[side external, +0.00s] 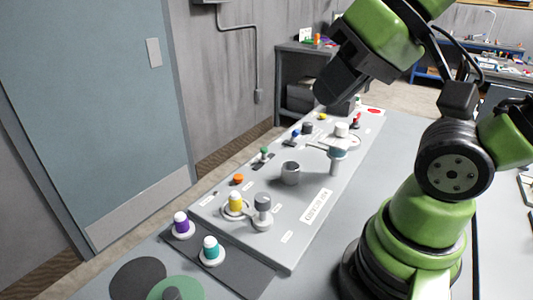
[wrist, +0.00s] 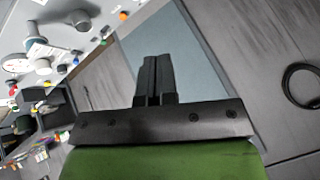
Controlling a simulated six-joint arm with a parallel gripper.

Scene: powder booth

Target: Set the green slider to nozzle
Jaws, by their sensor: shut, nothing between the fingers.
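The green slider (side external: 264,151) is a small green-topped knob on a dark slot, near the back left edge of the grey panel (side external: 300,232) in the side external view. The labels near it are too small to read, so I cannot tell its setting. My gripper (side external: 324,97) is raised above the far part of the panel, to the right of the slider and well apart from it. In the wrist view my gripper (wrist: 155,62) has its two dark fingers together, with nothing between them. The panel shows tilted at upper left there.
A yellow knob (side external: 235,203), a purple knob (side external: 181,223) and a teal knob (side external: 210,249) stand nearer the front. The air above the slider is clear.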

